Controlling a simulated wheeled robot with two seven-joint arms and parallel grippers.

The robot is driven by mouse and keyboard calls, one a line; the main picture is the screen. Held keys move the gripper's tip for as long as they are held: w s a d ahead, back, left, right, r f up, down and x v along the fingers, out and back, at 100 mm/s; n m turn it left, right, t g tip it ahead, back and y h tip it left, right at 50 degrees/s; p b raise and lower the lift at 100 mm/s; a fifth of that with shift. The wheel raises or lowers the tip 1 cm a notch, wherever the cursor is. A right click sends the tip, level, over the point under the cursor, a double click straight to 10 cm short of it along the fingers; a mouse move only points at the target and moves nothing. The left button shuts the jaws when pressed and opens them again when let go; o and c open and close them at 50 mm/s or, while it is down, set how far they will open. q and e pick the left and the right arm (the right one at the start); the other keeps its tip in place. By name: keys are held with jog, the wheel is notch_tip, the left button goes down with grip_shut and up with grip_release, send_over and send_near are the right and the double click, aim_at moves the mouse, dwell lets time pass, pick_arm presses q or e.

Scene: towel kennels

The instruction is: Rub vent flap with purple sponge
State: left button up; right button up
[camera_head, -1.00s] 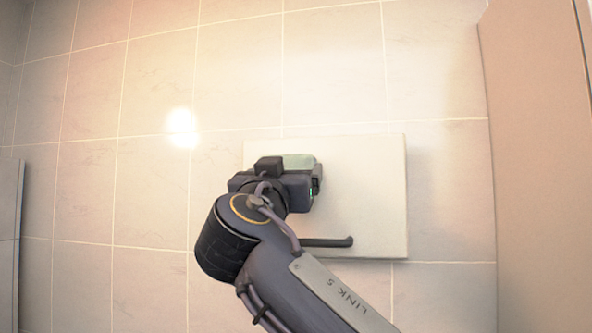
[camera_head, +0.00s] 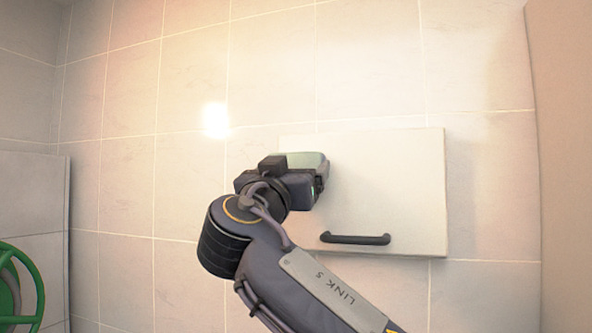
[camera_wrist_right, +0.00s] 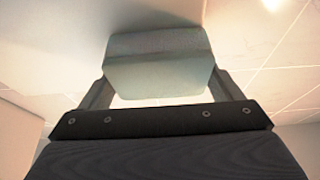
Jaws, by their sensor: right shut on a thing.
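The vent flap (camera_head: 400,180) is a white rectangular panel on the tiled wall, with a dark bar handle (camera_head: 355,239) along its lower part. My right gripper (camera_head: 309,172) is in front of the flap's left part, above and left of the handle. It is shut on a sponge (camera_head: 306,159), a pale grey-green block rather than purple in these views. In the right wrist view the sponge (camera_wrist_right: 157,65) sits between both fingers, against or very close to a white surface; contact cannot be told for certain. My left gripper is not in view.
A green wheel or reel (camera_head: 28,290) shows at the lower left, by a grey panel (camera_head: 35,200). A beige upright panel (camera_head: 565,160) stands at the right edge. The tiled wall (camera_head: 370,60) above the flap is clear.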

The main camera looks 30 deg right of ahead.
jog(key=shift+s+a, duration=1.15)
jog(key=shift+a, duration=0.25)
jog(key=shift+s+a, duration=0.8)
jog(key=shift+a, duration=0.1)
jog(key=shift+s+a, duration=0.95)
jog(key=shift+a, duration=0.15)
